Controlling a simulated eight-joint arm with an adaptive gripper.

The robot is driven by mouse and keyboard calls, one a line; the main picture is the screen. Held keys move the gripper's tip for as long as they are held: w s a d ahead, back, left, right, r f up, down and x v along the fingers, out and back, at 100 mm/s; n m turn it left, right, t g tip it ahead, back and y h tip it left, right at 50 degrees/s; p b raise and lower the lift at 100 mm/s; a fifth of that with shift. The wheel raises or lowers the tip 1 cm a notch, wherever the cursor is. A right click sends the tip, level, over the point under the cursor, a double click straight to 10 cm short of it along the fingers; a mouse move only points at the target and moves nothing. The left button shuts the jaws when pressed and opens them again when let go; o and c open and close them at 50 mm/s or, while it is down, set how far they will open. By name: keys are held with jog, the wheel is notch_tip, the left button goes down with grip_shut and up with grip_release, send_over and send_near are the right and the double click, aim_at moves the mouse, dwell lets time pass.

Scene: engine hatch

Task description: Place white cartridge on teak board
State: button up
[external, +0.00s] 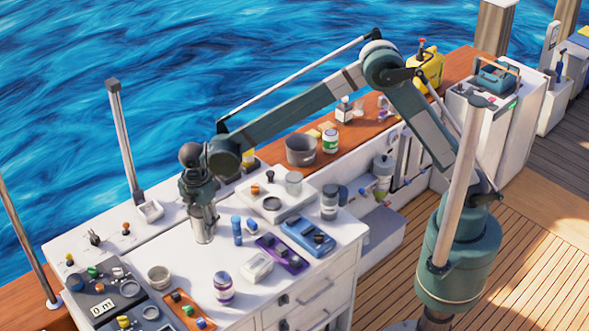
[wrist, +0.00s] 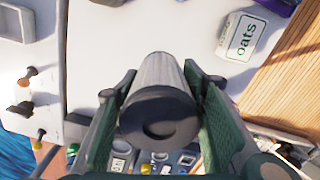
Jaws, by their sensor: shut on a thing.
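A pale ribbed cylinder with a dark round end, which looks like the white cartridge (wrist: 158,72), is between the two green-padded fingers of my gripper (wrist: 160,95). My gripper (external: 202,203) is shut on it. In the external view the cartridge (external: 203,228) hangs roughly upright below my gripper, over the white counter; I cannot tell whether it touches the counter. The long orange-brown wooden ledge behind the counter looks like the teak board (external: 343,152). My gripper is apart from it, to its left and nearer the camera.
A blue cylinder (external: 237,230), a white oats box (external: 257,265), a purple tray (external: 281,254) and a blue device (external: 307,237) stand right of my gripper. A grey pot (external: 300,150) and a white jar (external: 330,141) occupy the wooden ledge. A control panel (external: 105,295) is at front left.

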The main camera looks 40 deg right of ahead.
aim_at(202, 219)
notch_tip(202, 219, up, 3)
jog(key=w+d+m+b, duration=0.3)
jog(key=w+d+m, duration=0.2)
jog(key=w+d, duration=1.75)
jog(key=w+d+m+b, duration=0.15)
jog(key=w+d, duration=0.25)
jog(key=d, duration=0.7)
jog(key=w+d+m+b, duration=0.1)
jog(key=w+d+m, duration=0.25)
jog(key=d, duration=0.75)
jog(key=w+d+m+b, duration=0.1)
jog(key=w+d, duration=0.3)
jog(key=d, duration=0.7)
jog(key=s+d+m+b, duration=0.2)
jog(key=d+m, duration=0.2)
jog(key=d, duration=2.2)
jog(key=s+d+m+b, duration=0.2)
jog(key=d+m, duration=0.3)
jog(key=d, duration=2)
notch_tip(202, 219, down, 18)
jog(key=shift+w, duration=0.15)
